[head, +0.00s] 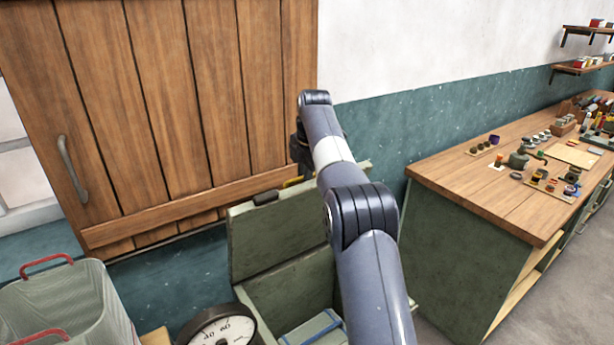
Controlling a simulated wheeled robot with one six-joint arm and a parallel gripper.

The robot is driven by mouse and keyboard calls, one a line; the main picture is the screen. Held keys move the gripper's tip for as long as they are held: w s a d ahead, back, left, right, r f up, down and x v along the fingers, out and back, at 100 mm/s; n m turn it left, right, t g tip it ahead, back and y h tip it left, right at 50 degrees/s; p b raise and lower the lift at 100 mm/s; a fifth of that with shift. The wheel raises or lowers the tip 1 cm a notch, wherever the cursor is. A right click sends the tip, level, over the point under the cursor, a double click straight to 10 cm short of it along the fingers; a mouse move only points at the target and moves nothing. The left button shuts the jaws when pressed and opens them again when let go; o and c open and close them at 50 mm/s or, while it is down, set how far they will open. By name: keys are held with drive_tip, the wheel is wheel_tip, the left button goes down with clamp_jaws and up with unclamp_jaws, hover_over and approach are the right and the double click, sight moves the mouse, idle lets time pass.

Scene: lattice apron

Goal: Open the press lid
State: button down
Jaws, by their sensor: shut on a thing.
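The press looks to be the worn green box (290,293) in the lower middle, partly covered by my arm. Its green lid (272,240) stands raised at the back, so the box's inside shows. A dark piece (265,197) sits on the lid's top edge. My gripper (293,182) is at the lid's top edge, mostly hidden behind my arm, with a small yellow part showing. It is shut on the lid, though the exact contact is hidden.
A wooden plank door (185,110) with a metal handle stands behind the lid. A round dial (222,328) and a pale basket (65,300) with red handles are at lower left. A workbench (480,195) with many small items is at right, with floor beside it.

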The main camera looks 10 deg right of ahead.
drive_tip(key=shift+a+f, duration=0.1)
drive_tip(key=shift+f, duration=0.35)
drive_tip(key=c, duration=1.8)
unclamp_jaws()
drive_tip(key=shift+o, duration=0.8)
drive_tip(key=shift+w, duration=0.15)
drive_tip(key=shift+o, duration=1.2)
drive_tip(key=shift+r, duration=0.2)
